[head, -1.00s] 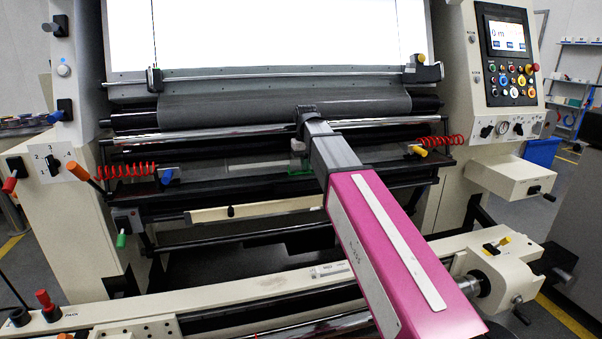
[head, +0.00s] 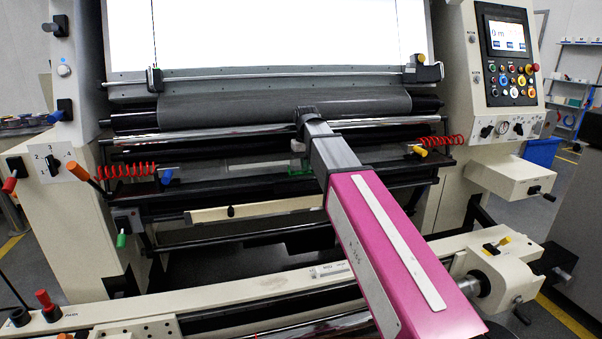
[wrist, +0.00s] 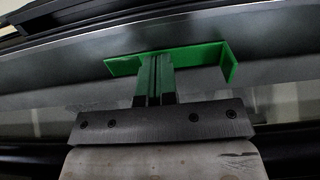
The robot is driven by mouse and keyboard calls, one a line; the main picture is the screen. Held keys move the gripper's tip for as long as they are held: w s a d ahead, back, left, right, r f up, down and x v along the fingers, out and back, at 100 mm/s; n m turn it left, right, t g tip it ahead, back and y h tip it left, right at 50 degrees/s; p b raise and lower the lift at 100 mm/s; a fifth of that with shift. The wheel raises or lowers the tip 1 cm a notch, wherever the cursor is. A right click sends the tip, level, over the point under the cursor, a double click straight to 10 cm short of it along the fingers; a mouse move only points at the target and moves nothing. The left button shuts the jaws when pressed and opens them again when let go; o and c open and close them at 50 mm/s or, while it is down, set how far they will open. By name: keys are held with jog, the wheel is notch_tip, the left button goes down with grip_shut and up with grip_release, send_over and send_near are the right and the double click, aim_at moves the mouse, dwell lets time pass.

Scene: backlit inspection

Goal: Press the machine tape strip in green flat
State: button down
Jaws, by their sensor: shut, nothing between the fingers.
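The green tape strip (wrist: 195,59) lies across a grey metal surface in the wrist view, and its right end stands up as a flap (wrist: 229,62). My gripper (wrist: 155,62) is shut and empty, its fingertips over the left-middle part of the strip. They appear to touch it or sit very close; I cannot tell which. The fingers hide a piece of the strip. In the head view a small part of the green strip (head: 299,172) shows just left of my arm, and the arm hides the rest. My fingertips are hard to make out there.
The machine's rollers and bars run across behind and below the strip. A red coiled hose (head: 127,171) hangs at left and another (head: 433,142) at right. A control panel (head: 507,55) stands at upper right, and a bright backlit panel (head: 270,32) above.

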dwell(0.5)
jog(key=shift+r, duration=1.9)
notch_tip(320, 180, up, 8)
jog(key=shift+f, duration=0.25)
